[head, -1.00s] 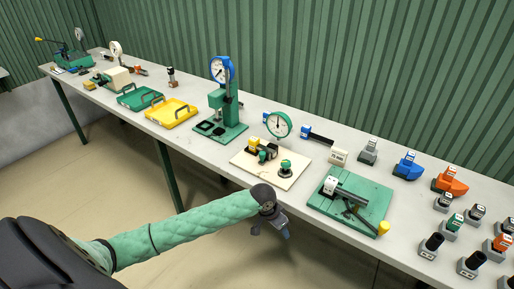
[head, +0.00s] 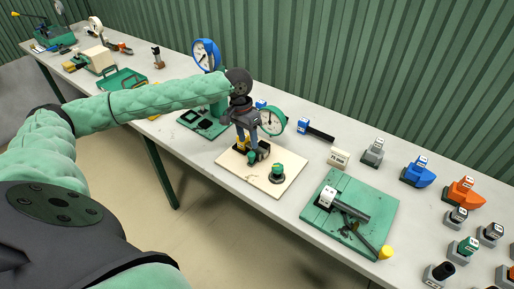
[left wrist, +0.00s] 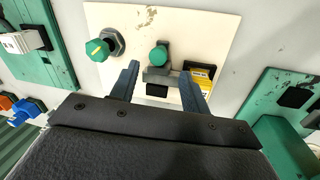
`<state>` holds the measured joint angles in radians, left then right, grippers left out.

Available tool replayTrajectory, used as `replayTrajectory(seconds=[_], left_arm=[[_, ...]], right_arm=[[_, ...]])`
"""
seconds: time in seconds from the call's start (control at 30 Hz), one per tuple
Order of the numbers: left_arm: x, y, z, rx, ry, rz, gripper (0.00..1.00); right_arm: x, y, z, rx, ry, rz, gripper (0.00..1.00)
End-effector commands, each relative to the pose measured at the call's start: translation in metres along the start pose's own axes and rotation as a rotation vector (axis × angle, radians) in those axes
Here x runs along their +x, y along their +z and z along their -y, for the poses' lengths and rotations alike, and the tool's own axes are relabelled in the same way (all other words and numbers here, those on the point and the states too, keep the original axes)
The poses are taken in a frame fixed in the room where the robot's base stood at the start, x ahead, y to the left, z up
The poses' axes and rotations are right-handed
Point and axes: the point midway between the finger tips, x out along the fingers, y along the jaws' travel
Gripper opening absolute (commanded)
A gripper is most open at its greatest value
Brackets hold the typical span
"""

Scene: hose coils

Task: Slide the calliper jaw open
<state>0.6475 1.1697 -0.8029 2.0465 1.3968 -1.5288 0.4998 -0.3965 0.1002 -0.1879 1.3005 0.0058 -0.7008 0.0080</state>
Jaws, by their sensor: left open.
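A cream board (head: 240,178) lies on the bench below my left gripper (head: 247,147). It carries a small dark slide piece with a green knob (left wrist: 158,56), which looks like the calliper jaw, though I cannot be sure. A dark block with a yellow label (left wrist: 199,74) sits at its right in the left wrist view. A larger green knob on a metal base (head: 276,170) stands apart on the board. My left gripper is open, pointing down, its fingers (left wrist: 160,73) on either side of the slide piece; contact cannot be told. My right gripper is out of view.
A round green dial (head: 271,121) and a blue dial stand (head: 206,56) stand close behind my left arm. A green board (head: 335,225) with a black bar lies to the right. Several coloured blocks line the bench's right end.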

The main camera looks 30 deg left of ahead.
Motion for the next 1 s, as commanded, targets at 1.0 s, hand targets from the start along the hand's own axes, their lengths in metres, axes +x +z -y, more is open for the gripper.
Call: replayTrajectory(seconds=[1.0], left_arm=[[0.077, 0.000, 0.000, -0.001, 0.001, 0.000, 0.46]], right_arm=[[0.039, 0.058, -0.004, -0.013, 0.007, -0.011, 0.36]])
